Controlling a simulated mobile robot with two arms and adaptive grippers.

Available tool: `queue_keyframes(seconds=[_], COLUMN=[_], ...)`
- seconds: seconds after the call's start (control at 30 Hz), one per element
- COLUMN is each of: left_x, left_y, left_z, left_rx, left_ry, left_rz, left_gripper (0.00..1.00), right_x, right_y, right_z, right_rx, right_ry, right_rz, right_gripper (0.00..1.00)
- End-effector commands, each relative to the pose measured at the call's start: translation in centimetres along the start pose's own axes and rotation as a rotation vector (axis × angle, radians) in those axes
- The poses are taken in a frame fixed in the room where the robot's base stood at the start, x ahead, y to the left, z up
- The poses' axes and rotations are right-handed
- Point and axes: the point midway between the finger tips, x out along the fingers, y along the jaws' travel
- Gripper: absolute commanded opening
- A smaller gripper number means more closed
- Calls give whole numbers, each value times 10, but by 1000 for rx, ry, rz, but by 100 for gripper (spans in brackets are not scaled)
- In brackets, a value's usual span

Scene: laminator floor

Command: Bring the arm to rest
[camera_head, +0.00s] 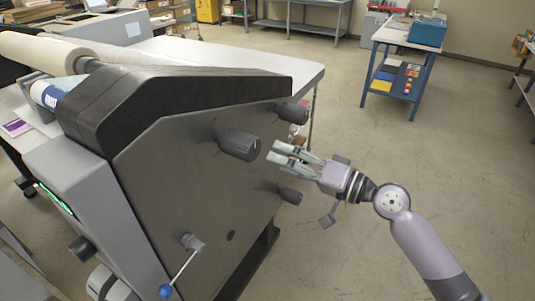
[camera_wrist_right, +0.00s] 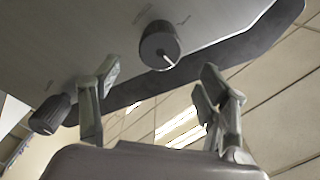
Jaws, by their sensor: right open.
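My right gripper (camera_head: 275,152) is open and empty in the head view, close to the dark side panel of the laminator (camera_head: 190,170). Its fingers point left toward a large black knob (camera_head: 239,145), with a visible gap in the picture. In the right wrist view, the two fingers (camera_wrist_right: 160,82) stand wide apart. The same view shows a round black knob with a pale line (camera_wrist_right: 160,45) beyond and between the fingertips. Another dark knob (camera_wrist_right: 50,113) shows left of the fingers. My left gripper is in neither view.
Smaller knobs (camera_head: 290,195) stick out of the panel near the gripper. A lever with a blue ball end (camera_head: 166,291) is lower on the panel. A blue-framed cart (camera_head: 399,70) stands at the back right. The floor (camera_head: 350,125) right of the laminator is clear.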

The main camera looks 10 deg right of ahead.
Motion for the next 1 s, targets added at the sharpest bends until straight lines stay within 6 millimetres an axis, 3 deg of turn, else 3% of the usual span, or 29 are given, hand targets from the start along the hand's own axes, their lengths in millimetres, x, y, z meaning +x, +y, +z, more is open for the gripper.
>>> queue_keyframes(seconds=[0.13,0.57,0.67,0.77,0.87,1.0], left_x=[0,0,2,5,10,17], left_y=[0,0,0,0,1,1], left_z=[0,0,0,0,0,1], left_rx=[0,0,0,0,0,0], left_ry=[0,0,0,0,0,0], left_rz=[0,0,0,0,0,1], left_gripper=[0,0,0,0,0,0], right_x=[-8,-9,-9,-9,-15,-36], right_y=[0,0,13,53,119,222], right_z=[0,0,0,3,11,41], right_rx=[-1,-1,2,5,2,-14], right_ry=[-1,0,9,37,75,100], right_rz=[1,0,21,91,211,412], right_gripper=[69,69,69,69,69,69])
